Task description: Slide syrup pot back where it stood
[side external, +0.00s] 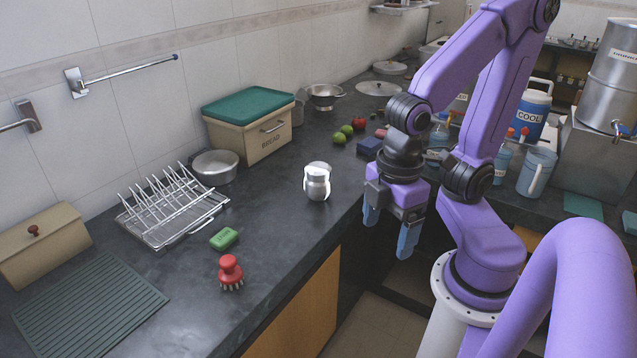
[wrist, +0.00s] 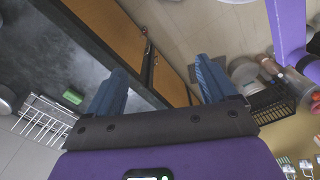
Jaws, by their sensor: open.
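A small shiny steel pot (side external: 317,181) with a handle stands upright on the dark counter, near its front edge; I take it to be the syrup pot. My gripper (side external: 389,232) is open and empty, to the right of the pot and apart from it, with its blue fingers pointing down past the counter's front edge. In the wrist view the two blue fingers (wrist: 160,85) are spread with nothing between them. I cannot make out the pot in the wrist view.
A bread box (side external: 250,138), a steel bowl (side external: 215,167) and a dish rack (side external: 172,212) stand along the wall. A green sponge (side external: 224,239) and a red brush (side external: 231,272) lie toward the front. Limes (side external: 342,134) lie behind the pot. Counter around the pot is clear.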

